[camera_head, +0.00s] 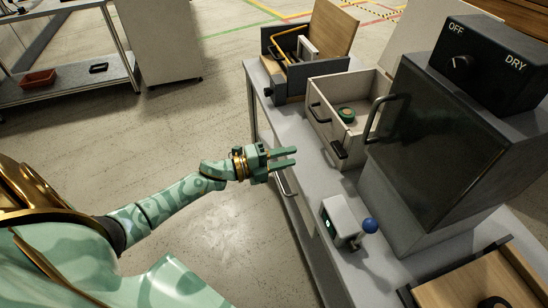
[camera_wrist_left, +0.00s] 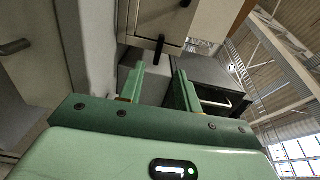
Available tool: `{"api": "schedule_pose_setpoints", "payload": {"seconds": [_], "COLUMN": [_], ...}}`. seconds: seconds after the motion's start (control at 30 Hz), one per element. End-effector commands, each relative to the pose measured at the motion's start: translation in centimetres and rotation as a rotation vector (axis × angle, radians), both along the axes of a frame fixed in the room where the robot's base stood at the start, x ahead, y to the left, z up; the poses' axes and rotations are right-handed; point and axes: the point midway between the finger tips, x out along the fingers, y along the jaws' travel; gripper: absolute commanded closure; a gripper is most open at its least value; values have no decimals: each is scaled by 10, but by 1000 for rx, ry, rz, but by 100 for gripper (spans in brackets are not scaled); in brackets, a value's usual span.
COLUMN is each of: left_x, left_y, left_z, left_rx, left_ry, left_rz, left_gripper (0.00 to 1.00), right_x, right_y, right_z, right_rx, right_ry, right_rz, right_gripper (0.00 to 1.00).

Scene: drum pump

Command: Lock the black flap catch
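No part is clearly recognisable as the flap catch. A black fitting (camera_head: 339,148) sits low on the front of the cream drawer box (camera_head: 358,141); I cannot tell whether it is the catch or a handle. A black piece (camera_wrist_left: 158,48) on a cream front shows beyond the fingers in the left wrist view. My left gripper (camera_head: 296,156) is open and empty, left of the cream box and apart from it, over the bench's front edge. Its parted fingers also show in the left wrist view (camera_wrist_left: 160,88). My right gripper is not in view.
A grey bench (camera_head: 300,135) carries a dark box (camera_head: 290,77) with a raised wooden lid, a dark oven-like cabinet (camera_head: 430,140), a small white device (camera_head: 341,219) with a blue ball (camera_head: 370,225), and a wooden panel (camera_head: 470,285). Open floor lies left of the bench.

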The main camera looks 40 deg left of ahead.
Motion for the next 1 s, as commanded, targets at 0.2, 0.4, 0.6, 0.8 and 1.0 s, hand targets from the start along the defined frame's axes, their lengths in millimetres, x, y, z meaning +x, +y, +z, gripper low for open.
{"api": "schedule_pose_setpoints", "payload": {"seconds": [0.2,0.4,0.6,0.8,1.0], "left_x": [-23,-26,-26,-26,-14], "left_y": [18,21,20,20,58], "left_z": [0,0,0,0,-32], "left_rx": [-1,-2,-1,-3,-90], "left_ry": [1,0,0,1,167], "left_rz": [-1,-1,0,0,191], "left_gripper": [66,66,66,66,66], "right_x": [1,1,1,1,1], "right_y": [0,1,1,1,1], "right_z": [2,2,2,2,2], "right_rx": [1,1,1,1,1], "right_ry": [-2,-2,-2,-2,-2], "right_rz": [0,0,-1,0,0], "right_gripper": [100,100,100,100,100]}}
